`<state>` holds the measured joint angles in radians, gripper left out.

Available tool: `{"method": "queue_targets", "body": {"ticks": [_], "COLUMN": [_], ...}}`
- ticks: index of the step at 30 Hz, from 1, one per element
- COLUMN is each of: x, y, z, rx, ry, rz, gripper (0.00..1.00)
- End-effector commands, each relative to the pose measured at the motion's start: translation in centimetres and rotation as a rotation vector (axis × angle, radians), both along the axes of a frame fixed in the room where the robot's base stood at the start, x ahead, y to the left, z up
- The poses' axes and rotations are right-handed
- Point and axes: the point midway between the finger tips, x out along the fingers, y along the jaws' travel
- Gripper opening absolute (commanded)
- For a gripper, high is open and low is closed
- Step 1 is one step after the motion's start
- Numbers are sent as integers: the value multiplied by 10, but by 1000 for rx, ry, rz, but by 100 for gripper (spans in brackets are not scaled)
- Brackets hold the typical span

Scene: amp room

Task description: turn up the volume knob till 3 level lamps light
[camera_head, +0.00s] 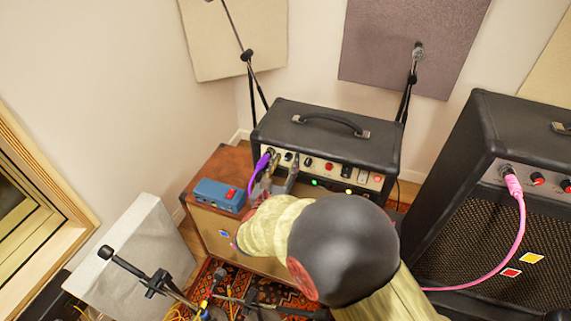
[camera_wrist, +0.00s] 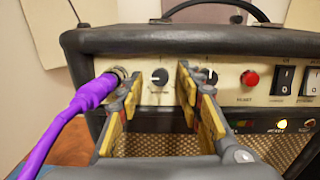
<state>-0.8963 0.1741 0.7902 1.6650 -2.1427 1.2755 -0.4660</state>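The black amp head (camera_head: 325,135) has a cream control panel with several knobs. In the wrist view, a dark knob (camera_wrist: 160,77) with a white pointer shows in the gap between my fingers. A second knob (camera_wrist: 211,76) is partly hidden behind the right finger. The knob labels are too small to read. My gripper (camera_head: 277,178) is open in front of the panel; its fingers also show in the wrist view (camera_wrist: 156,90). I cannot tell whether they touch a knob. A green lamp (camera_head: 314,183) glows below the panel; the lamp row is partly hidden by my gripper.
A purple cable (camera_wrist: 75,116) is plugged in left of the knobs, close to the left finger. A red button (camera_wrist: 250,79) and rocker switches (camera_wrist: 284,80) sit to the right. A blue pedal (camera_head: 219,195) lies left; a larger amp (camera_head: 485,180) with a pink cable stands right.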

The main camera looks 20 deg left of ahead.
Motion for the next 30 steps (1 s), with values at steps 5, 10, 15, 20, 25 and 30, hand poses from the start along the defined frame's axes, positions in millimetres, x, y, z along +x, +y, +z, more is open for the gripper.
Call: {"method": "queue_targets", "body": {"ticks": [5,10,15,20,25,30], "x": [0,0,0,0,0,0], "y": [0,0,0,0,0,0], "z": [0,0,0,0,0,0], "rx": [0,0,0,0,0,1], "ry": [0,0,0,0,0,0], "rz": [0,0,0,0,0,0], "gripper": [35,25,15,6,0,0]}}
